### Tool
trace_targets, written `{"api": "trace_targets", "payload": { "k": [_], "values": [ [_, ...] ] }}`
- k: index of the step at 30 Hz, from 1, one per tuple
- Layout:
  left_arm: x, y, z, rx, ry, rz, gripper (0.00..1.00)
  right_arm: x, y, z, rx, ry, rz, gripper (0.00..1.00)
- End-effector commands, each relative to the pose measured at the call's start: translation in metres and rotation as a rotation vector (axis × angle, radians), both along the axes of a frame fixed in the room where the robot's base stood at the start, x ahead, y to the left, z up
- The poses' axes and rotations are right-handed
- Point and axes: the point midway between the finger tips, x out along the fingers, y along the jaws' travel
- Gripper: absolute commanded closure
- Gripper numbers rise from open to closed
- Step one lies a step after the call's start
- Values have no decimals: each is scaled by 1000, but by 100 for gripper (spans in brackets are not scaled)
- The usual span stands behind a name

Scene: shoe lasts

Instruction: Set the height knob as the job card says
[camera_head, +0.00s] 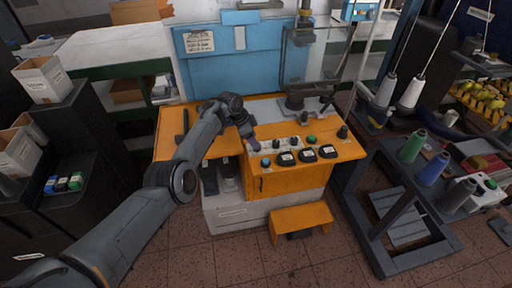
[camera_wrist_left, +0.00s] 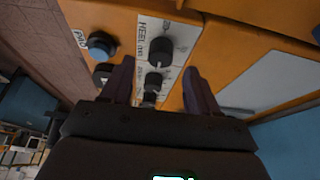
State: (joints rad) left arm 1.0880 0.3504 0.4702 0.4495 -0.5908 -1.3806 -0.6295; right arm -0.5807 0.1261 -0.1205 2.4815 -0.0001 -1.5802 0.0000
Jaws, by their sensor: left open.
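The job card (camera_head: 198,42) is a pale sheet on the blue panel behind the orange machine; its writing is too small to read. In the left wrist view, a white scale strip (camera_wrist_left: 143,68) lettered "HEEL" and "mm" carries a black knob (camera_wrist_left: 160,49) and a smaller black knob (camera_wrist_left: 153,82). I cannot tell which is the height knob. My left gripper (camera_head: 255,144) is over the machine's left front controls; in the wrist view its open fingers (camera_wrist_left: 158,68) stand either side of the smaller knob. Contact cannot be judged. My right gripper is not in view.
A blue knob (camera_head: 265,162) and several black controls, one a rocker (camera_head: 308,155), line the machine front, with a green button (camera_head: 311,140) behind. A black knob (camera_head: 342,131) stands at right. An orange step (camera_head: 301,217) stands in front; a thread-spool rack (camera_head: 412,200) is right.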

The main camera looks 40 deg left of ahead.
Motion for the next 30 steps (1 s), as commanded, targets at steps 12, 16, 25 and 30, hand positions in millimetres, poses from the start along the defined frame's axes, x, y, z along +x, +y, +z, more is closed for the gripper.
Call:
{"api": "trace_targets", "payload": {
  "k": [12, 16, 25, 30],
  "values": [
    [10, -9, -34, 2, 0, -1, 40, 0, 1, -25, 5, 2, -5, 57],
    [11, -9, -34, 2, 0, -1, 40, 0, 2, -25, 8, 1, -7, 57],
    [10, -9, -34, 2, 0, -1, 61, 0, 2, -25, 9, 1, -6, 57],
    [10, -9, -34, 1, 0, 0, 87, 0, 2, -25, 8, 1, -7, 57]
  ]
}}
